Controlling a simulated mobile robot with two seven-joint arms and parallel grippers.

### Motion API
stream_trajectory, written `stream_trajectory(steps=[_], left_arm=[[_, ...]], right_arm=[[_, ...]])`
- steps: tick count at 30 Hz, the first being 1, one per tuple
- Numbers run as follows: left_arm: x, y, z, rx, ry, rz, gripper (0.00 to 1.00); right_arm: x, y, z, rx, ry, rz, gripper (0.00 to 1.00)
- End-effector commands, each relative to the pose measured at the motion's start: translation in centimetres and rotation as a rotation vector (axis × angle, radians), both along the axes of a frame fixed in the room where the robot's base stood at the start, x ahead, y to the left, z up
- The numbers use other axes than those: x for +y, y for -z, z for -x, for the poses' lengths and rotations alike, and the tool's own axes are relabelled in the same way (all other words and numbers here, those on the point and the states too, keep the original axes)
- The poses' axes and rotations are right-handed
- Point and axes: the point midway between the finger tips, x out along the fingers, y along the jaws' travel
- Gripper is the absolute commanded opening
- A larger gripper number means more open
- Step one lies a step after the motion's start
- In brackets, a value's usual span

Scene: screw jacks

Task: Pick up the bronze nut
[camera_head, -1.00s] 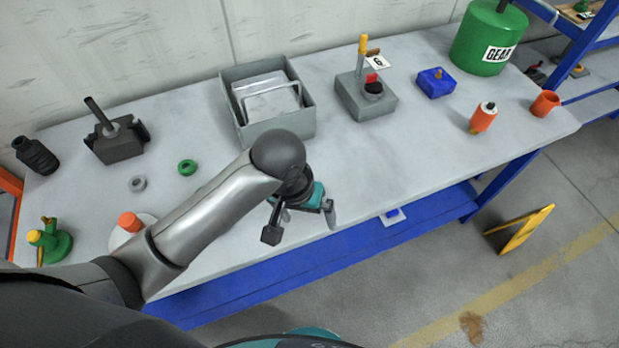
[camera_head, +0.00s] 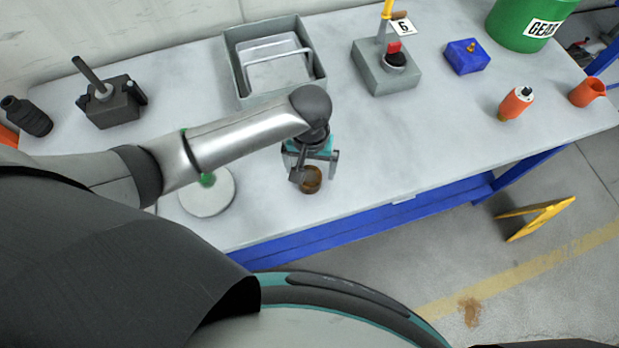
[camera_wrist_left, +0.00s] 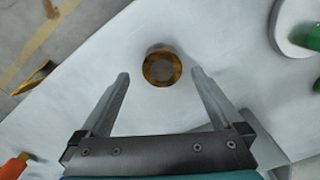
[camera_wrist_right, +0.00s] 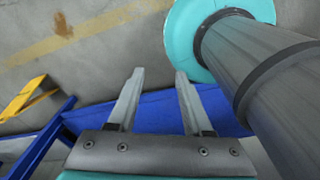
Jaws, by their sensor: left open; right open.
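The bronze nut (camera_head: 313,188) is a short brown ring on the grey workbench, near its front edge. My left gripper (camera_head: 316,171) is open just above and behind it, with one finger partly in front of the nut. In the left wrist view the nut (camera_wrist_left: 149,70) shows at the open end of the jaws, just past the fingertips and between their lines. The left gripper (camera_wrist_left: 160,77) holds nothing. My right gripper (camera_wrist_right: 157,74) is open and empty in the right wrist view, over the floor and the blue lower shelf. It is out of the head view.
A white round plate (camera_head: 212,204) lies left of the nut, partly behind my left arm. A grey bin (camera_head: 234,70) stands behind the gripper. A grey switch box (camera_head: 390,80), a blue block (camera_head: 467,58) and an orange cylinder (camera_head: 515,104) stand rightward. Bench around the nut is clear.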

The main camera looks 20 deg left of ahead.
Motion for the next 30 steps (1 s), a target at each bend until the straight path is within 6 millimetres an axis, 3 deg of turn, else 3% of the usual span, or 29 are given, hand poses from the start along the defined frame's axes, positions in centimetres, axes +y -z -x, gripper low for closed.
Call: stream_trajectory(steps=[4,15,23,30], left_arm=[[0.0,0.9,-0.1,0.0,0.0,0.0,1.0],[0.4,5.3,-0.4,0.0,0.001,0.0,1.0],[0.4,5.5,-0.4,-0.002,0.002,0.0,1.0],[0.3,5.4,-0.4,-0.001,0.002,0.001,0.75]], right_arm=[[0.1,0.1,-1.4,-0.024,0.0,-0.002,0.5],[0.1,1.0,-1.0,-0.019,0.0,-0.002,0.5],[0.0,1.0,-0.6,-0.012,0.0,-0.002,0.5],[0.0,1.1,-0.5,-0.01,0.0,-0.001,0.5]])
